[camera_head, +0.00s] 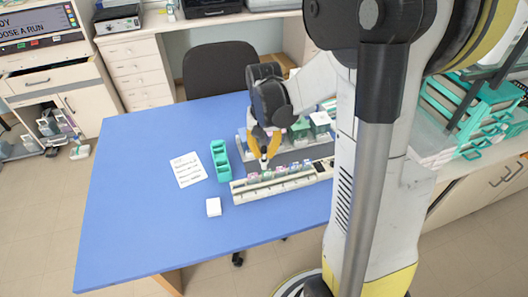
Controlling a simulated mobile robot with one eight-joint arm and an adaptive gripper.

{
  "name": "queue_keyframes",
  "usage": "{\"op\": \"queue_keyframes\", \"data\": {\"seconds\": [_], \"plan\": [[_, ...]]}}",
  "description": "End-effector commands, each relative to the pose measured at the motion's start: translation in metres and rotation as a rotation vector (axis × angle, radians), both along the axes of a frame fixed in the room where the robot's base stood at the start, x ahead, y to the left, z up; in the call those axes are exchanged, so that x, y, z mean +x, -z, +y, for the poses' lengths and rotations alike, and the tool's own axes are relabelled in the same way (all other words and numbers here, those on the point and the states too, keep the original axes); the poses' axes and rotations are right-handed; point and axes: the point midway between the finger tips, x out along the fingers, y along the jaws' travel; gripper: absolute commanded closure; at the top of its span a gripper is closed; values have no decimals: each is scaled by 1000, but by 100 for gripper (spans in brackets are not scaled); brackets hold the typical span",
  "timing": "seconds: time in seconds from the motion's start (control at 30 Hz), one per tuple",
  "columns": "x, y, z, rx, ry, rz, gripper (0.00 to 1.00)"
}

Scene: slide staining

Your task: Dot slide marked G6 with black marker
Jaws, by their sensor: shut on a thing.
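My gripper (264,150) has yellow fingers and points down over the far side of a long pale slide rack (245,194) on the blue table. It is shut on a small, slim thing, seemingly the marker (264,158), which shows only as a short tip below the fingers. Several slides with coloured label ends (282,171) stand in a row along the rack. The tip is just above or behind this row; I cannot tell whether it touches a slide. The labels are too small to read, so I cannot pick out G6.
A teal holder (220,160) and a printed white sheet (187,169) lie left of the rack. A small white block (214,207) lies in front. Green-topped boxes (320,122) stand behind the rack. The left part of the blue table (130,200) is clear.

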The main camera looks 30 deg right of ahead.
Motion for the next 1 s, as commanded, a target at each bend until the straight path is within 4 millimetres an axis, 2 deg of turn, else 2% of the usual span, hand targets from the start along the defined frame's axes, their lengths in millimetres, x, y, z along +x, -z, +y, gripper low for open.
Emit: {"op": "queue_keyframes", "data": {"seconds": [1.0], "plan": [[0,7,0,0,0,0,100]]}}
